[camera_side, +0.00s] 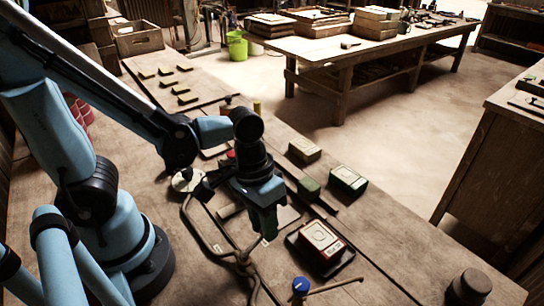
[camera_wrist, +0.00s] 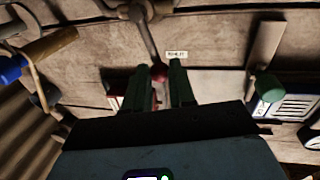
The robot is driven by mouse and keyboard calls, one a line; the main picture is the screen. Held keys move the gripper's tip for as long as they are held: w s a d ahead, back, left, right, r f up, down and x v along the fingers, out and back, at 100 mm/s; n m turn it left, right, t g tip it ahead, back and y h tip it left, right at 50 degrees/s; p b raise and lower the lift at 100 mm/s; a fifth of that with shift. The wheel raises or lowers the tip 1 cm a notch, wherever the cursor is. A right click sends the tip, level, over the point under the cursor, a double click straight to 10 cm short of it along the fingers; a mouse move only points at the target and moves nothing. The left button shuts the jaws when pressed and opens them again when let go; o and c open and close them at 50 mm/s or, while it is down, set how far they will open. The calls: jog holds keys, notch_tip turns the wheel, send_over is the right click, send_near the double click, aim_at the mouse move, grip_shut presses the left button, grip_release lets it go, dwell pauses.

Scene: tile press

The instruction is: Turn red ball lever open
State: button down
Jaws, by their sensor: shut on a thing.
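The red ball lever (camera_wrist: 158,72) shows in the wrist view as a small red ball on a metal shaft that runs up to a pipe fitting (camera_wrist: 145,12). My gripper (camera_wrist: 161,68) has its two green fingers on either side of the red ball and is shut on it. In the side view my gripper (camera_side: 264,228) points down beside the pipes (camera_side: 208,236), and its fingers hide the red ball there. A small white label (camera_wrist: 177,54) lies just past the fingertips. How far the lever is turned cannot be told.
A blue knob (camera_side: 300,285) stands near the front by a thin rod. A green knob (camera_wrist: 268,87) is right of my gripper in the wrist view. A boxed block (camera_side: 320,240) sits on a dark tray close to my gripper. More blocks (camera_side: 347,181) lie behind.

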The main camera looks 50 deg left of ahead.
jog(key=n, duration=0.1)
jog(key=a+n, duration=0.1)
jog(key=shift+s+a+n+t, duration=0.25)
jog(key=shift+s+n+t, duration=0.05)
jog(key=shift+s+n, duration=0.1)
jog(key=n, duration=0.1)
jog(key=s+a+n, duration=0.1)
jog(key=shift+n, duration=0.4)
jog(key=n, duration=0.1)
jog(key=s+a+n, duration=0.1)
jog(key=shift+n+t+y, duration=0.3)
jog(key=shift+t, duration=0.1)
jog(key=shift+s+a+n+y, duration=0.15)
jog(key=shift+s+n, duration=0.35)
jog(key=shift+n, duration=0.45)
jog(key=shift+s+a+n+y, duration=0.15)
jog(key=shift+s+n, duration=0.3)
jog(key=shift+n, duration=0.5)
jog(key=c, duration=1)
grip_release()
jog(key=shift+o, duration=0.2)
jog(key=shift+r, duration=0.15)
